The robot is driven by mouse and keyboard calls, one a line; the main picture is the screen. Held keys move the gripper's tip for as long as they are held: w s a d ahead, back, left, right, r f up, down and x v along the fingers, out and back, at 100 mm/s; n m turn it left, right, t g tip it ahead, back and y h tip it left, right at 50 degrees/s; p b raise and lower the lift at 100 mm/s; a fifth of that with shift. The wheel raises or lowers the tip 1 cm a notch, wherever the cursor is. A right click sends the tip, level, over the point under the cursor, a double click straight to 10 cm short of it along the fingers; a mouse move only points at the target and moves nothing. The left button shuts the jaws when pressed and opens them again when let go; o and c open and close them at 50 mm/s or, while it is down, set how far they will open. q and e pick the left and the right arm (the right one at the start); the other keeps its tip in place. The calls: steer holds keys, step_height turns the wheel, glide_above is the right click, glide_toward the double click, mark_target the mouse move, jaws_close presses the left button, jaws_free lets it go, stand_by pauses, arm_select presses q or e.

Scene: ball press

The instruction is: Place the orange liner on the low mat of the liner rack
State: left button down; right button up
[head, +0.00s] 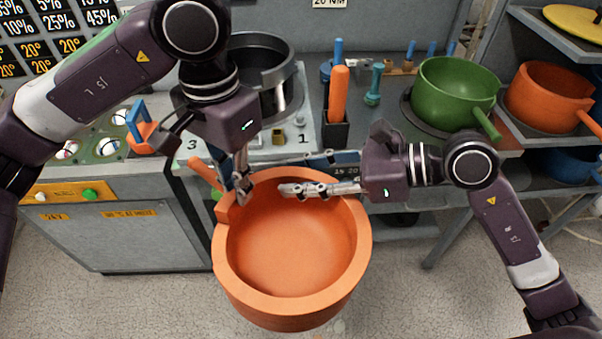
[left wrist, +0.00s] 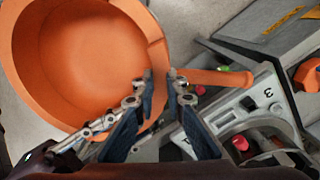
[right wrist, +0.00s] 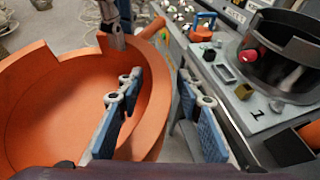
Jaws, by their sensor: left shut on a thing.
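A large orange liner (head: 290,306) with a straight handle hangs above the floor, in front of the bench. My left gripper (head: 242,188) is shut on its rim, next to the handle; the left wrist view shows the fingers (left wrist: 160,84) pinching the wall. My right gripper (head: 322,174) is open at the liner's far rim. In the right wrist view one finger is inside the liner (right wrist: 30,120) and one outside, with gaps to the wall. The liner rack (head: 560,40) stands at the right. I cannot tell which mat is the low one.
A green pot (head: 448,92) stands on a dark mat at the bench's right. Another orange pot (head: 545,98) is on a rack shelf, a blue one (head: 572,166) below it and a yellow lid (head: 578,22) on top. A black cylinder (head: 262,70) stands behind my left gripper. The floor (head: 420,305) is clear.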

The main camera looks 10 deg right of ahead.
jaws_close()
arm_select(q)
steer(key=c, duration=1.9)
jaws_free()
arm_select(e)
steer(key=shift+r, duration=0.1)
